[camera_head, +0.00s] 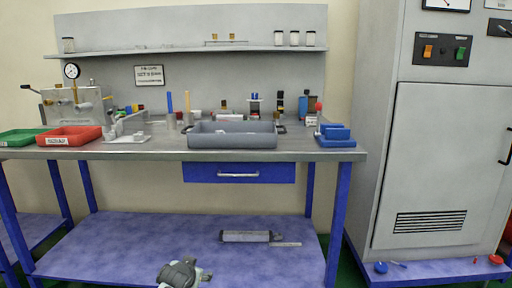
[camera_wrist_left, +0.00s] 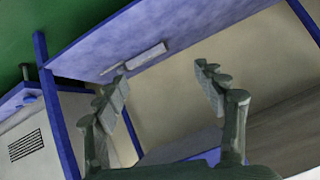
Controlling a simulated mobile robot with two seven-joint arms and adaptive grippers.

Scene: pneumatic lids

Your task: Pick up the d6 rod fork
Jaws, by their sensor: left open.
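I cannot make out for certain which item is the d6 rod fork; parts on the bench are too small to tell. A grey cylinder (camera_head: 246,236) with a thin rod (camera_head: 286,245) lies on the blue lower shelf (camera_head: 130,235). It also shows in the left wrist view, where the cylinder (camera_wrist_left: 147,56) lies on the tilted shelf surface. My left gripper (camera_head: 184,270) is at the bottom of the head view, in front of the lower shelf. In the left wrist view its two fingers (camera_wrist_left: 160,78) are wide apart with nothing between them. My right gripper is not in view.
The bench top holds a grey tray (camera_head: 232,141), a red tray (camera_head: 70,137), a green tray (camera_head: 18,138), a light fixture (camera_head: 127,130) and a blue block (camera_head: 335,136). A blue drawer (camera_head: 239,172) hangs below. A grey cabinet (camera_head: 440,150) stands at right.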

